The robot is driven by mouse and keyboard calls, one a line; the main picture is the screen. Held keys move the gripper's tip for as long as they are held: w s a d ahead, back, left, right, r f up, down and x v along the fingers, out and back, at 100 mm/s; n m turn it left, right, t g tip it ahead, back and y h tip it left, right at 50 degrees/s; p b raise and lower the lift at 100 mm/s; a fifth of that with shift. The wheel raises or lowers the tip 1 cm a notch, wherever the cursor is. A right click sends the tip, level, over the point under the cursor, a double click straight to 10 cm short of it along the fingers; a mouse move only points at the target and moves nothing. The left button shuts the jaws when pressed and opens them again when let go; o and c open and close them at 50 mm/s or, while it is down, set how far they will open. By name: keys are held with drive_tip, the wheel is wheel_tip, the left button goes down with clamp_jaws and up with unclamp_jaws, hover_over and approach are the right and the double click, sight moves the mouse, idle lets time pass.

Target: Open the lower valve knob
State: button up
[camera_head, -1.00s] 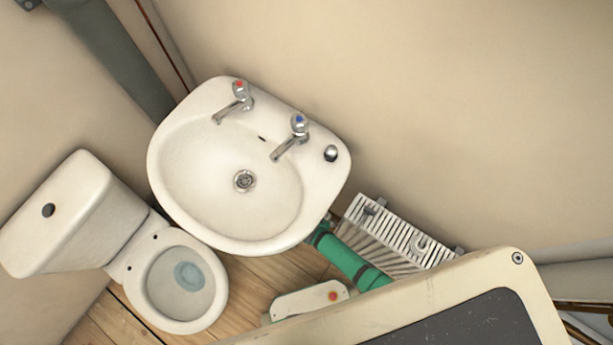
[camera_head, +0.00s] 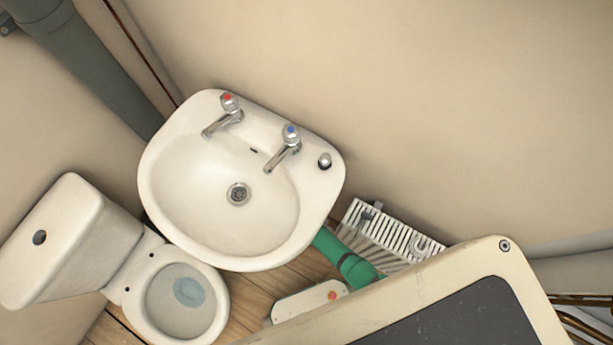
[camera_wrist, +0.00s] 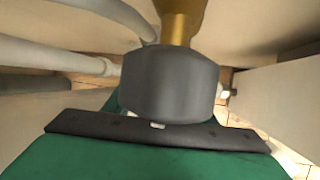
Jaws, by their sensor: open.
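In the wrist view, a dark grey rounded knob (camera_wrist: 170,88) fills the middle, with a brass-coloured stem (camera_wrist: 181,22) behind it at the top. It looks like a valve knob; I cannot tell from this view whether it is the lower one. My gripper (camera_wrist: 158,134) shows as a green hand with a dark bar across it, just below the knob in the picture. Its jaws are open. The fingertips are not clearly seen, and I cannot tell whether they touch the knob. In the head view, the knob and gripper are hidden under the washbasin (camera_head: 225,180).
White pipes (camera_wrist: 55,55) run beside the knob at the left of the wrist view; a pale panel stands at the right.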

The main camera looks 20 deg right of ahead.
drive_tip(key=c, duration=1.1)
drive_tip(key=shift+o, duration=0.2)
drive_tip(key=shift+w+a+g, duration=0.15)
drive_tip(key=shift+w+g, duration=0.05)
drive_tip(key=shift+g, duration=0.1)
drive_tip(key=shift+h, duration=0.5)
drive_tip(key=o, duration=1.1)
drive_tip(key=shift+c, duration=0.2)
